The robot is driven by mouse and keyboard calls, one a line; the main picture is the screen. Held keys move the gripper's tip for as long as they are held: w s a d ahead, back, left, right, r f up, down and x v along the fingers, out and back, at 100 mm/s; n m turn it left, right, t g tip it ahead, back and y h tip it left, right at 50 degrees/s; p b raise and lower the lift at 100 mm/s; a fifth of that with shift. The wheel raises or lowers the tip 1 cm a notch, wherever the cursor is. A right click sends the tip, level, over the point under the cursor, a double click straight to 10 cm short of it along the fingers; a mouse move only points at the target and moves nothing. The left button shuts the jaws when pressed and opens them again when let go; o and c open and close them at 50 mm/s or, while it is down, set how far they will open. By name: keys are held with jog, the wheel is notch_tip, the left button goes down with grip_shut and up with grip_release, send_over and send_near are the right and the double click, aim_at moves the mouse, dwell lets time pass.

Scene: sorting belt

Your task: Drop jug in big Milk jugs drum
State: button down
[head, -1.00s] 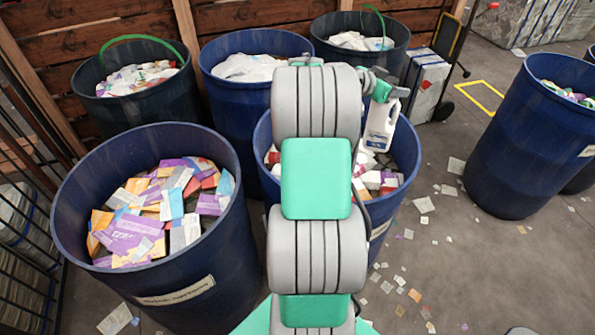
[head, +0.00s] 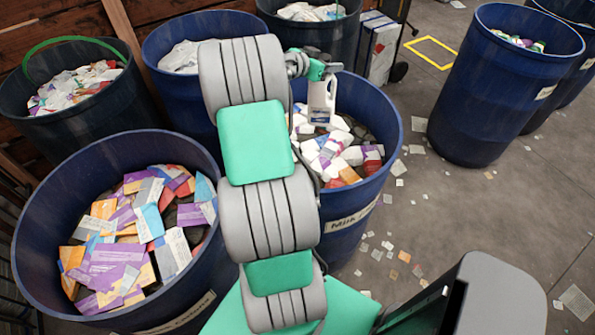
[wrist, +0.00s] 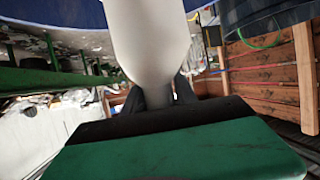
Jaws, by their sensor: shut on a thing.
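A white milk jug (head: 321,100) with a dark label hangs upright from my gripper (head: 323,70) in the head view. My gripper is shut on the jug's top. In the wrist view the jug (wrist: 160,40) fills the upper middle, between the dark fingers of my gripper (wrist: 158,95). The big blue drum labelled Milk jugs (head: 385,190) stands behind my arm, filled with white and coloured containers. The jug appears over the drum's opening, near its far side. My arm hides the drum's left part.
A blue drum of flat cartons (head: 35,250) stands at the front left. More drums stand at the back: one with a green hoop (head: 20,125), one with white items (head: 160,85). Another blue drum (head: 480,110) stands right. Littered floor (head: 420,215) lies between.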

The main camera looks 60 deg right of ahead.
jog(key=shift+f, duration=0.2)
jog(key=c, duration=0.9)
grip_release()
jog(key=shift+w+a+r, duration=0.1)
jog(key=shift+w+a, duration=0.05)
jog(key=shift+a, duration=0.25)
jog(key=b+v, duration=0.2)
jog(key=v, duration=0.5)
